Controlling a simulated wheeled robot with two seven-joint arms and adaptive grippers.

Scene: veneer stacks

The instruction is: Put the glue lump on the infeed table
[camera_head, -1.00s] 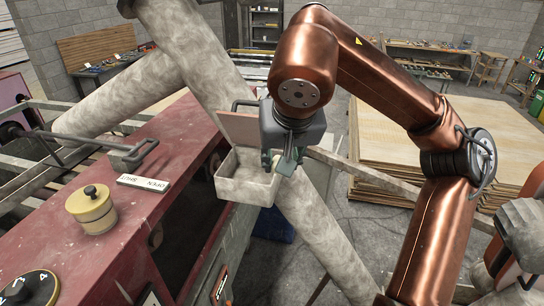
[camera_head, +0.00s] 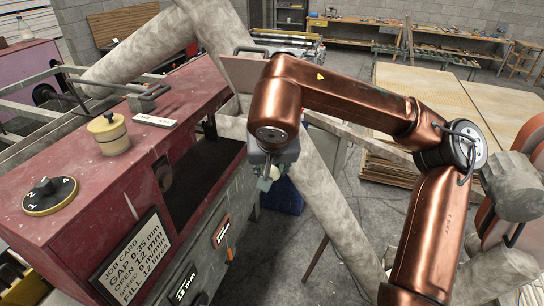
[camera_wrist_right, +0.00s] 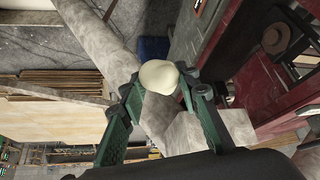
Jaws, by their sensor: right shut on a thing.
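The glue lump (camera_wrist_right: 158,77) is a pale cream, rounded blob. In the right wrist view it sits between the green fingertips of my right gripper (camera_wrist_right: 160,88), which is shut on it. In the head view my right gripper (camera_head: 267,180) hangs beside the red machine's front, and a small pale bit of the lump (camera_head: 275,172) shows at it. The lump is held in the air. I cannot make out for certain which surface is the infeed table; grey rails (camera_head: 32,108) lie behind the machine at the left. My left gripper is not in view.
The red machine (camera_head: 75,150) carries a cream knob (camera_head: 109,133), a numbered dial (camera_head: 50,195) and a job card (camera_head: 128,262). A pale box (camera_head: 231,122) on its right side is partly hidden by my arm. Mottled pipes (camera_head: 335,215) slant nearby. Veneer stacks (camera_head: 440,95) stand behind.

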